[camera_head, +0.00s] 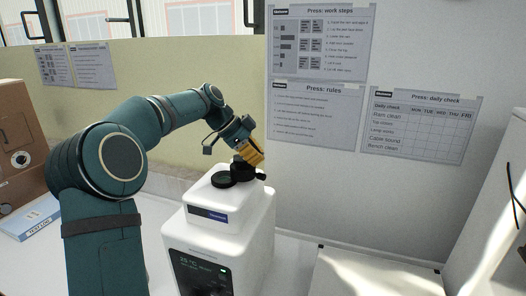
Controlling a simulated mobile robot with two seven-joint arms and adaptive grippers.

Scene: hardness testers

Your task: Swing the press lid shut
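The white press (222,232) stands on the bench in the middle, with a dark screen on its front. On its top is a round black part (223,180) at the left. Behind and to the right of it is a taller black part (242,171) with a stub sticking out right, seemingly the lid swung aside. My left gripper (254,157), with orange-yellow fingers, is at this taller part and partly covers it. I cannot tell whether they touch or how far apart the fingers are.
A brown machine (20,145) stands at the left, with a blue-and-white "test log" item (32,217) before it. A pale panel (375,275) lies right of the press. A white cabinet-like body (495,215) stands at the far right. The wall with posters is close behind.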

